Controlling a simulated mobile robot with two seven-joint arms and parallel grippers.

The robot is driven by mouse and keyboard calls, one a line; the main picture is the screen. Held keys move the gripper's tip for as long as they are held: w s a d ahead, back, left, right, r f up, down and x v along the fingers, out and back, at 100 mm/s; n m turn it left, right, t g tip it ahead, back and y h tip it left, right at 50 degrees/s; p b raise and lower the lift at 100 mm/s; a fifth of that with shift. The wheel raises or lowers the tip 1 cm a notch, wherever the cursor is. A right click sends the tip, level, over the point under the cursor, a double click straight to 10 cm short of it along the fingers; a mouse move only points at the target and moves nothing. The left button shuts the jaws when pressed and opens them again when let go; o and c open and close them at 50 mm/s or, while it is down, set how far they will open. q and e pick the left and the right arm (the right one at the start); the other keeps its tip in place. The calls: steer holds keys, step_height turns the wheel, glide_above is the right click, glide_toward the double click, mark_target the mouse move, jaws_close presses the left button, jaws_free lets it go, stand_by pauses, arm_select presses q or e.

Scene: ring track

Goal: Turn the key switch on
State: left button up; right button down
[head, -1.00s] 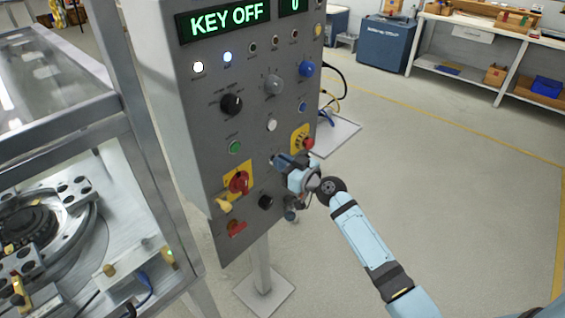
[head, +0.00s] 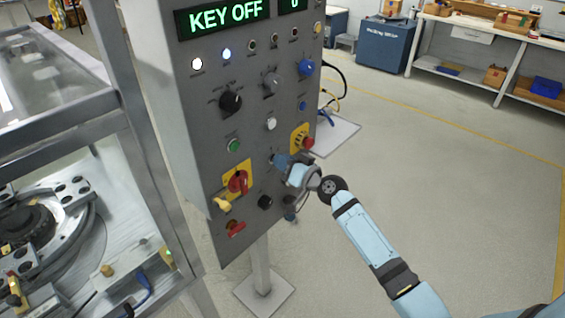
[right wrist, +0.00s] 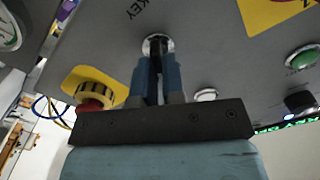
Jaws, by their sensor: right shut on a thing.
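The grey control panel (head: 205,135) stands upright, and its green display (head: 224,18) reads KEY OFF. My right gripper (head: 279,161) is at the panel's lower right, beside the yellow-backed red emergency button. In the right wrist view its blue fingers (right wrist: 157,75) are shut on the black key of the key switch (right wrist: 157,45). A silver collar surrounds the key, and the printed word KEY shows beside it. In the head view the gripper mostly hides the key switch. My left gripper is not in view.
The emergency button (head: 307,142) is close to the right gripper; it also shows in the right wrist view (right wrist: 90,104). A red rotary switch (head: 238,182) and a black knob (head: 265,202) are to the left and below. Open floor lies to the right.

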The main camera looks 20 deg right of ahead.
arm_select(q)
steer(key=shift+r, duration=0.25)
arm_select(e)
steer(key=m, duration=0.6)
steer(key=shift+d+f, duration=0.15)
stand_by(0.3)
steer(key=c, duration=1.2)
jaws_free()
arm_select(q)
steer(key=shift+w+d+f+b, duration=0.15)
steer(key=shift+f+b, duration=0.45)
steer(key=shift+b, duration=0.3)
arm_select(e)
steer(key=v, duration=1.3)
steer(key=shift+s+d, duration=0.15)
steer(key=shift+s, duration=0.2)
